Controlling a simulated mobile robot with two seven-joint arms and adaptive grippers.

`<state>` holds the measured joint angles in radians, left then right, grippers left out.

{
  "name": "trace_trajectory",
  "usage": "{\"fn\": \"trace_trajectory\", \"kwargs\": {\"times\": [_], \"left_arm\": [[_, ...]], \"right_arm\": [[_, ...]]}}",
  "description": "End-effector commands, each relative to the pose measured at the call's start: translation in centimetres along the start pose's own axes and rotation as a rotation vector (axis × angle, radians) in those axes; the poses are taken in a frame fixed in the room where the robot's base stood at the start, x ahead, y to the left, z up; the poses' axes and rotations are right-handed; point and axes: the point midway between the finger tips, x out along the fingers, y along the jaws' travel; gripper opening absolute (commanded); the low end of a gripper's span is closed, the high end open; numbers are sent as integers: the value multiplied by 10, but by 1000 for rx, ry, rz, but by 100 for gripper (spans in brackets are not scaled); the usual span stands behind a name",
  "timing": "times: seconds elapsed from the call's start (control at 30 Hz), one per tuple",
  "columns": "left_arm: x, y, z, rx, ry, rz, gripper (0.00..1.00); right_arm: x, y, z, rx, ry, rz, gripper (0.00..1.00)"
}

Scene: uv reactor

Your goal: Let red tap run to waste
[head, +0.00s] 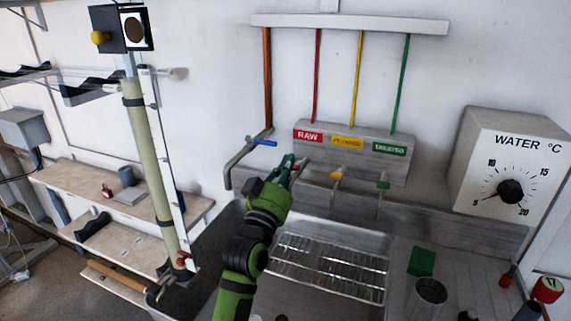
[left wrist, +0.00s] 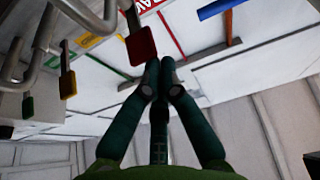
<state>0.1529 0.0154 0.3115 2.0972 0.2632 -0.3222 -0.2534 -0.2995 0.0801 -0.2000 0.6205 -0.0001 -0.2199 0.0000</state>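A wall panel carries the red RAW label (head: 308,136), with yellow and green labels beside it. My left gripper (head: 290,162) is raised in front of the panel, just below the RAW label, and hides most of the red tap in the head view. In the left wrist view the red tap handle (left wrist: 141,46) is a flat red tab, close beside the left gripper's fingertips (left wrist: 161,63). The fingertips are together with nothing visible between them. I cannot tell whether they touch the handle. The metal sink (head: 335,309) lies below the taps. My right gripper is not in view.
A yellow tap (head: 338,174) and a green tap (head: 383,185) stand to the right. A blue-handled pipe (head: 263,142) is to the left. A wire rack (head: 325,267) lies in the sink. A metal beaker (head: 428,297) and green sponge (head: 421,261) are at the right.

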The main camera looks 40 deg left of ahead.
Motion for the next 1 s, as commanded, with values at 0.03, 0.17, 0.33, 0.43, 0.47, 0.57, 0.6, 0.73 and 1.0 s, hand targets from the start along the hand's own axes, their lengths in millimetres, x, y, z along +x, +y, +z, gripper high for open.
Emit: {"fn": "trace_trajectory", "kwargs": {"times": [0.03,0.17,0.33,0.43,0.47,0.57,0.6,0.73,1.0], "left_arm": [[10,0,-17,0,2,1,0],[-9,1,-9,0,-2,1,0],[-49,0,-10,0,1,1,0],[-66,0,-11,1,1,1,0],[-70,0,-12,1,1,1,0],[-80,0,-13,0,3,1,0],[-83,0,-13,0,3,1,0],[-87,0,-15,-1,4,1,0],[-87,0,-15,-1,4,1,0]], "right_arm": [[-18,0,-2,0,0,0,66],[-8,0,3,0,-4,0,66],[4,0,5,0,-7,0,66],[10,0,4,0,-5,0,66],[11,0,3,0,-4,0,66],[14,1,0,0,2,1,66],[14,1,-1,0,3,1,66],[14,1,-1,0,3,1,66],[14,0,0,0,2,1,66]]}}
